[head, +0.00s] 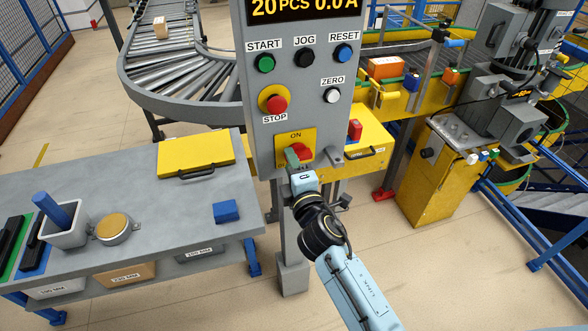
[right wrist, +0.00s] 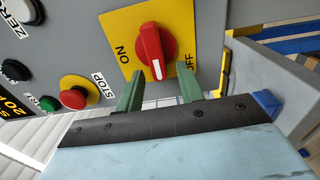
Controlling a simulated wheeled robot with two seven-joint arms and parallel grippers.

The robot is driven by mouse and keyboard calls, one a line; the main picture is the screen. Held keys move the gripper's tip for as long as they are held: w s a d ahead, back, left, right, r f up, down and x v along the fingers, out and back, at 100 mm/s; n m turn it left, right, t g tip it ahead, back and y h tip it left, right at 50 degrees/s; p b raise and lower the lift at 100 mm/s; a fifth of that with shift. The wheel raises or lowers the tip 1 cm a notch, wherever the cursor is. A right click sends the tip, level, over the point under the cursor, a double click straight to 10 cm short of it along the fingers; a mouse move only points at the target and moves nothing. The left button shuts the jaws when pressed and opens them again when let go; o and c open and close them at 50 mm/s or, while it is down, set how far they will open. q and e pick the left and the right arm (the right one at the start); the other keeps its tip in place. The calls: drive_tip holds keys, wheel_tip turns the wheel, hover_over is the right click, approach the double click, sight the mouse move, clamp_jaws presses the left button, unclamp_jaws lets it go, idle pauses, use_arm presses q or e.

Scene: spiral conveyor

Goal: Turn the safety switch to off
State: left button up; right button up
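The safety switch is a red knob (head: 302,150) on a yellow plate (head: 309,135) low on the grey control panel. In the right wrist view the knob (right wrist: 149,45) has a white mark on its lower end; ON is to its left and OFF to its lower right, partly covered by a finger. My right gripper (head: 296,164) is at the knob. In the right wrist view its green fingers (right wrist: 162,82) stand apart, with the knob's lower end between their tips. I cannot tell whether either finger touches it. My left gripper is not in view.
The red STOP button (head: 276,103) and the START (head: 264,63), JOG (head: 304,57), RESET (head: 343,53) and ZERO (head: 332,95) buttons are above the switch. A grey workbench (head: 150,220) stands at left. A yellow box (head: 372,137) is close behind the panel's right side.

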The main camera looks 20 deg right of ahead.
drive_tip(key=s+b, duration=0.2)
drive_tip(key=s, duration=1.1)
drive_tip(key=shift+s+d, duration=0.2)
drive_tip(key=shift+d, duration=0.05)
